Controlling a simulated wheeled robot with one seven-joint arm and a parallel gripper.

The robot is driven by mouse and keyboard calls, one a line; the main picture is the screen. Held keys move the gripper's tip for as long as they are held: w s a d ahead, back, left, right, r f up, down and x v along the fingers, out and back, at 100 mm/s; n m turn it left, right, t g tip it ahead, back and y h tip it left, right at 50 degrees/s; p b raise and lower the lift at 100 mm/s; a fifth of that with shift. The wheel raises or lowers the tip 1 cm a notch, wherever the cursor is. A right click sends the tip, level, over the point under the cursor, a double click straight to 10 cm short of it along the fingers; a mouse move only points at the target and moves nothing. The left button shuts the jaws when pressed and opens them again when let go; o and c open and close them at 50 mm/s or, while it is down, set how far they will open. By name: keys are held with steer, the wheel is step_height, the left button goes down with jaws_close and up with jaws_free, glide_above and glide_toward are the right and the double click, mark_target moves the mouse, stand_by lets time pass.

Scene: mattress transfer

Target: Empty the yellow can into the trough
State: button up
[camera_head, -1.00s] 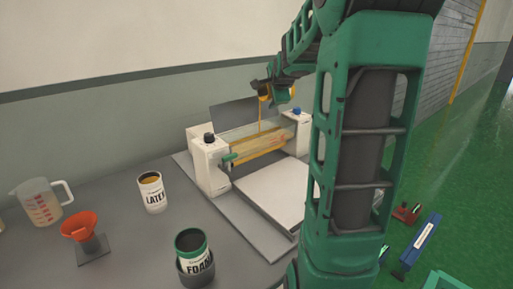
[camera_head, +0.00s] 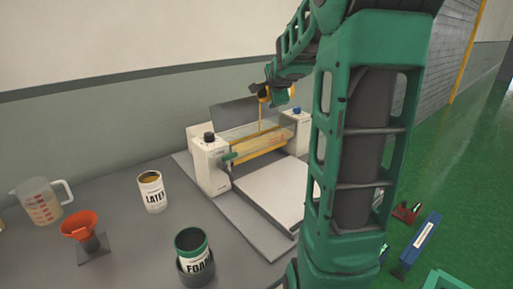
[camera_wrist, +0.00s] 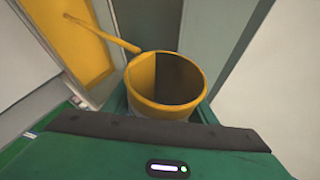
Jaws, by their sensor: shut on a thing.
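My gripper (camera_head: 277,94) is shut on the yellow can (camera_wrist: 133,78), above the machine at the back of the table. The can is tipped, and a thin yellow stream runs from its rim in the wrist view. In the head view the stream falls into the trough (camera_head: 285,134). Yellow liquid (camera_wrist: 75,42) spreads in the trough. The can's inside looks dark, with a yellow rim and wall. My gripper hides the can's lower body, and my arm hides part of the machine's right side.
A latex can (camera_head: 153,196), a foam can (camera_head: 192,243) in a dark holder, an orange funnel (camera_head: 79,225) on a stand and a measuring jug (camera_head: 38,203) stand on the table to the left. A white flat plate (camera_head: 262,193) lies before the machine.

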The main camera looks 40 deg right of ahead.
steer(key=shift+f, duration=0.1)
stand_by(0.3)
steer(key=shift+a+r+n+h, duration=0.1)
steer(key=shift+r+n+h, duration=0.3)
steer(key=shift+h, duration=0.2)
stand_by(0.6)
steer(key=shift+f, duration=0.1)
